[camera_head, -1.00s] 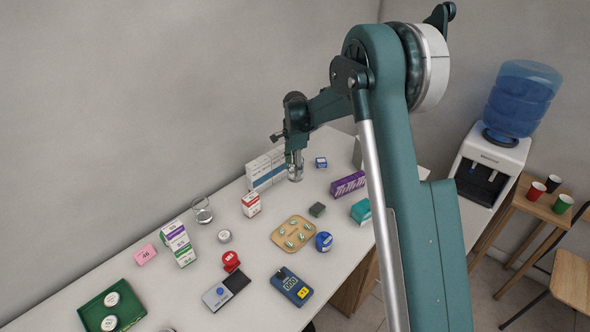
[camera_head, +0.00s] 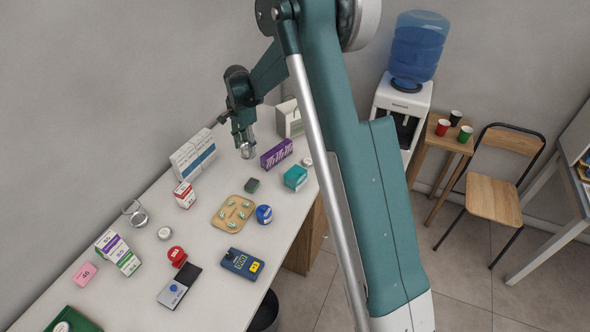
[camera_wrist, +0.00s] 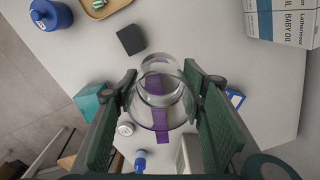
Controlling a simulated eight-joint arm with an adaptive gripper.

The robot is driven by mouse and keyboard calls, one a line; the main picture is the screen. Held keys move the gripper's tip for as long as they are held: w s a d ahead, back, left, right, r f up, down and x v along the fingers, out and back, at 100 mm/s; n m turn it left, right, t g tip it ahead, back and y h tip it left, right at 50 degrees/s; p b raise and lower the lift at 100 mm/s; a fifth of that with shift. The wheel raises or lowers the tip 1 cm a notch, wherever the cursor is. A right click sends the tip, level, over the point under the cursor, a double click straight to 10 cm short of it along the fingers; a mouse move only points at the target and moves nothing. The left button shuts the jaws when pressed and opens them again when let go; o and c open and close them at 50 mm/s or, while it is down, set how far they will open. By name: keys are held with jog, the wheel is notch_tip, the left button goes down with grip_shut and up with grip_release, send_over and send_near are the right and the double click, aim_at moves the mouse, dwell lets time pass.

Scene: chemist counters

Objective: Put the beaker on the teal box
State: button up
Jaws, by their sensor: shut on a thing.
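My gripper (camera_head: 243,137) is shut on a clear glass beaker (camera_head: 247,151). In the wrist view the beaker (camera_wrist: 160,98) sits between the two green finger pads, and a purple box shows through its glass. The beaker is held above the white counter, just left of the purple box (camera_head: 276,153) in the head view. The teal box (camera_head: 295,178) stands near the counter's right edge, below and right of the gripper. It also shows in the wrist view (camera_wrist: 88,101), partly hidden by a finger. Its visible top looks bare.
A small dark block (camera_head: 252,185), a tan tray of capsules (camera_head: 233,213) and a blue round container (camera_head: 264,214) lie nearby. A white bag-like item (camera_head: 289,118) stands behind the purple box.

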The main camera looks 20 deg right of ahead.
jog(key=s+d+r+n+p, duration=0.1)
jog(key=s+d+r+p, duration=0.1)
jog(key=s+d, duration=0.4)
jog(key=s+d+r+n+p, duration=0.1)
jog(key=s+d+r+p, duration=0.2)
jog(key=d, duration=0.7)
jog(key=s, duration=0.2)
jog(key=shift+s+d+p, duration=0.3)
jog(key=shift+s+d, duration=0.05)
jog(key=shift+s, duration=0.05)
send_near(295, 172)
jog(key=shift+f+p, duration=0.15)
jog(key=shift+p, duration=0.25)
jog(key=shift+f, duration=0.15)
jog(key=shift+f+p, duration=0.35)
jog(key=shift+f, duration=1.6)
jog(key=shift+f, duration=0.2)
jog(key=o, duration=1)
